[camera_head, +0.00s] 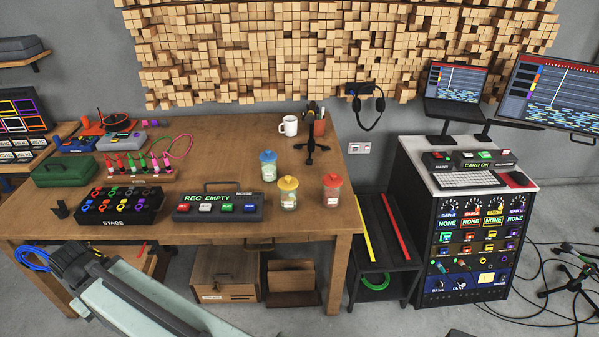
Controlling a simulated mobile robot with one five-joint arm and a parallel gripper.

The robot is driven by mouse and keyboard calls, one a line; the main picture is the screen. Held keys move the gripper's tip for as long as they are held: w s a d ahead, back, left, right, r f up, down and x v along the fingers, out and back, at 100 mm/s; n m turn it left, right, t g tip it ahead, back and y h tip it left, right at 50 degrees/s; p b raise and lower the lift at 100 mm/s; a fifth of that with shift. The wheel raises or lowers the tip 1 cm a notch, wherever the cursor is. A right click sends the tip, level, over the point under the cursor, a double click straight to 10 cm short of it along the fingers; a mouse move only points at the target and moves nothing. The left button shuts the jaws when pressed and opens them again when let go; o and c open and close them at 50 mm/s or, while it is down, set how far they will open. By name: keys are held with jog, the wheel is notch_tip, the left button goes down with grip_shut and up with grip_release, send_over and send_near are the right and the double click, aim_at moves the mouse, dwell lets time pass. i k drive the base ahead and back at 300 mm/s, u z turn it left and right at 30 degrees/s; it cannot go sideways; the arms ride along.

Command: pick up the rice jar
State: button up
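Three small clear jars stand upright near the right end of the wooden table. One jar has a blue lid (268,171) and pale contents. One has a yellow lid (288,197) and a label on its front. One has a red lid (331,191) and a small reddish label. The labels are too small to read, so I cannot tell which is the rice jar. My arm crosses the lower left, and its dark end (72,262) is in front of the table's left part, well away from the jars. The finger opening cannot be made out.
The wooden table (225,150) also holds a button box reading REC EMPTY (218,207), a STAGE box (120,206), a green case (65,172), a white mug (288,125) and a small black tripod (311,148). A rack cabinet (470,235) stands to the right.

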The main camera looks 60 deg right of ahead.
aim_at(268, 170)
jog(key=z, duration=0.4)
jog(key=i, duration=1)
jog(key=u, duration=0.05)
